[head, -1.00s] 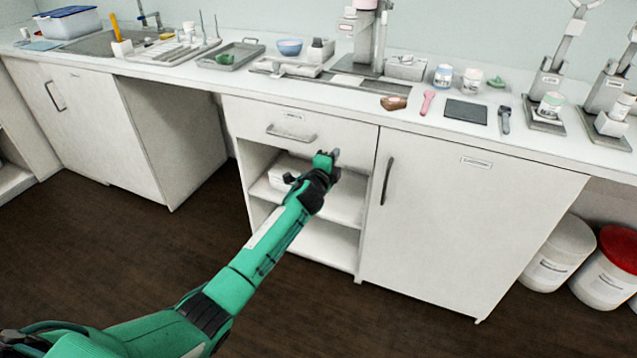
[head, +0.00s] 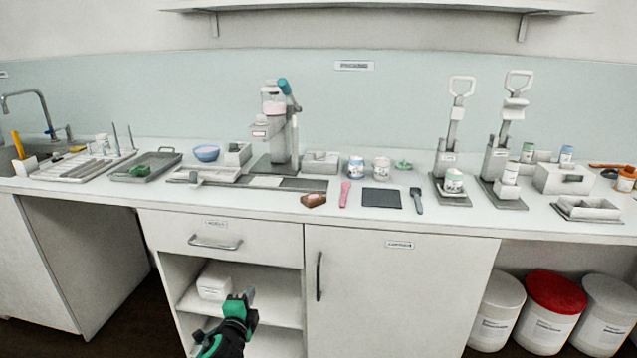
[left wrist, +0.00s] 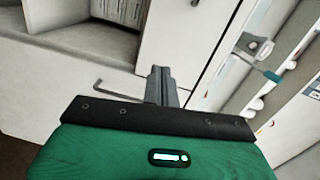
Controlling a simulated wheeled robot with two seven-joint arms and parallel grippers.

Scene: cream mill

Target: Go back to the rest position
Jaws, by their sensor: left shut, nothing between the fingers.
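My left gripper (head: 246,296) is low in the head view, in front of the open shelves below the drawer (head: 220,233). Its green and black wrist comes up from the bottom edge. In the left wrist view the gripper's fingers (left wrist: 160,78) are together with nothing between them, and the white cabinet fronts lie beyond. The gripper looks clear of the cabinet, though the exact gap cannot be told. My right gripper is in neither view.
The counter holds a pink-topped machine (head: 275,125), a dark mat (head: 381,198), jars and two lever presses (head: 452,140). A white box (head: 214,282) sits on the shelf. Bins, one with a red lid (head: 556,291), stand under the counter at right.

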